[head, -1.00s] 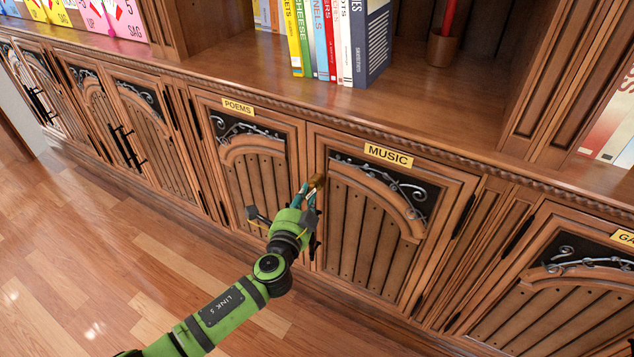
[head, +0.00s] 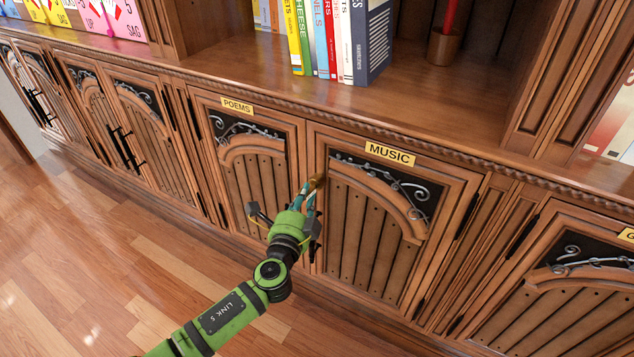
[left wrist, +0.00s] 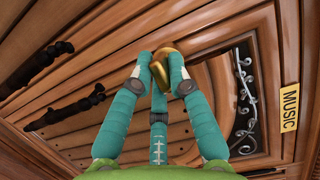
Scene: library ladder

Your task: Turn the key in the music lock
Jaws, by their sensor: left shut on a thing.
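The MUSIC cabinet door (head: 372,235) is closed, with its yellow MUSIC label (head: 390,154) above it. The label also shows at the right of the left wrist view (left wrist: 290,108). My left gripper (head: 311,190) is at the door's upper left edge. Its teal fingers are shut on a brass-coloured key (left wrist: 160,68), which shows between the fingertips in the left wrist view (left wrist: 160,72). The fingers hide part of the key, and I cannot see how far it sits in the lock. The lock's keyhole is hidden. My right gripper is not in view.
The POEMS door (head: 253,175) is closed just left of the MUSIC door. A ledge with books (head: 335,40) and a brown cup (head: 443,46) runs above. Wooden floor (head: 110,270) lies open at the lower left.

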